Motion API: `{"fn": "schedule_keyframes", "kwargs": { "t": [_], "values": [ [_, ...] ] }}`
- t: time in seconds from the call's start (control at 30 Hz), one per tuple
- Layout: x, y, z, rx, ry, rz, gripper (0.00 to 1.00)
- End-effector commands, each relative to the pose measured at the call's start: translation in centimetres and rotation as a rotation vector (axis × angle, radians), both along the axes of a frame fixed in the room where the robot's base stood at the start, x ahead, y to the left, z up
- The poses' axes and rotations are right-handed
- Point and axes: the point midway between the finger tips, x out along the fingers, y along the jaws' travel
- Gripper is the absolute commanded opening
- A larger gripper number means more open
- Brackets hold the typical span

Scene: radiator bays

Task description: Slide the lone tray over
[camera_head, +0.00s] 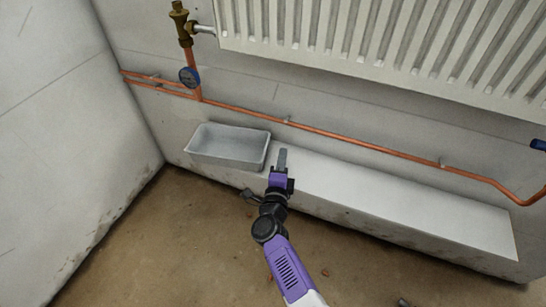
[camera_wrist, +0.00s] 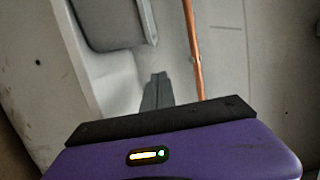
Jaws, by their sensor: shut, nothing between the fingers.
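A grey rectangular tray (camera_head: 228,146) with raised walls sits on the left end of a white ledge (camera_head: 400,199) along the wall. It is the only tray in view and it looks empty. My gripper (camera_head: 282,158) is shut and empty over the ledge, just right of the tray's right end. I cannot tell whether it touches the tray. In the wrist view the shut fingers (camera_wrist: 157,90) point along the ledge, and part of the tray (camera_wrist: 112,22) shows at the top left, a small gap away from the fingertips.
A copper pipe (camera_head: 330,134) runs along the wall above the ledge, close behind my fingers. The ledge is clear to the right of my gripper.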

Motion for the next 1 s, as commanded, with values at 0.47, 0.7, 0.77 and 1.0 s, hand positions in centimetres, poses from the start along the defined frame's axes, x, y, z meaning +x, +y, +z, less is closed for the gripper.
{"fn": "schedule_keyframes", "kwargs": {
  "t": [0.47, 0.7, 0.77, 1.0],
  "values": [
    [-9.1, 1.0, 0.2, -0.001, 0.001, 0.005, 0.00],
    [-10.0, 1.0, 0.0, 0.000, 0.000, 0.003, 0.00],
    [-10.0, 1.0, 0.0, 0.000, 0.000, 0.003, 0.00],
    [-9.7, 2.5, 1.3, -0.081, -0.021, 0.056, 0.00]
  ]
}}
